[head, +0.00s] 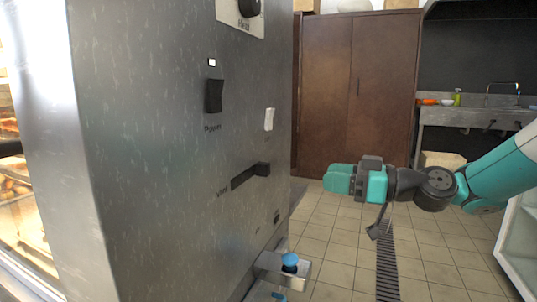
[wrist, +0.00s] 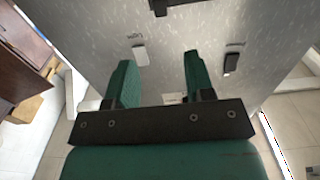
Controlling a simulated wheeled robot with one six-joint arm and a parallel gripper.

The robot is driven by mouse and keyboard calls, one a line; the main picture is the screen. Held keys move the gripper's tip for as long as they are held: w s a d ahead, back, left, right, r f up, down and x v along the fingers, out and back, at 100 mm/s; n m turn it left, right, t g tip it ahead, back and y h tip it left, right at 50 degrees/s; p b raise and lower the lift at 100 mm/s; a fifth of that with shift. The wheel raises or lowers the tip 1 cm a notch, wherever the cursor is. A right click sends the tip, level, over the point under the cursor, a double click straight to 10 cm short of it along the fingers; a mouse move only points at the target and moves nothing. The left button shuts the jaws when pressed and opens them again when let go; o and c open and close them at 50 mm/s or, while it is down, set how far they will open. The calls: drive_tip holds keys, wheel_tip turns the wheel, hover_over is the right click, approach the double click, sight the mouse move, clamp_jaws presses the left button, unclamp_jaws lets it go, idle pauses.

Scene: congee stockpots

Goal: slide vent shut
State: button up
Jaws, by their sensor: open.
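The knob appears to be at the right end of the slot, with a "Vent" label at the left end. In the wrist view, a dark piece at the top edge (wrist: 172,5) looks like the same slider, partly cut off. My gripper (head: 338,180) is to the right of the panel, pointing at it and apart from it. Its green fingers (wrist: 157,80) are open with nothing between them.
A black power switch (head: 213,95) and a white switch (head: 269,119) are above the slider. A metal bracket with a blue-topped knob (head: 289,260) juts out below. A brown cupboard (head: 350,95) stands behind. The tiled floor (head: 335,240) beside the panel is clear.

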sight(269, 170)
drive_tip(key=b+x, duration=0.1)
drive_tip(key=x, duration=1.3)
drive_tip(key=shift+w+a+f, duration=0.1)
drive_tip(key=shift+a, duration=0.25)
clamp_jaws()
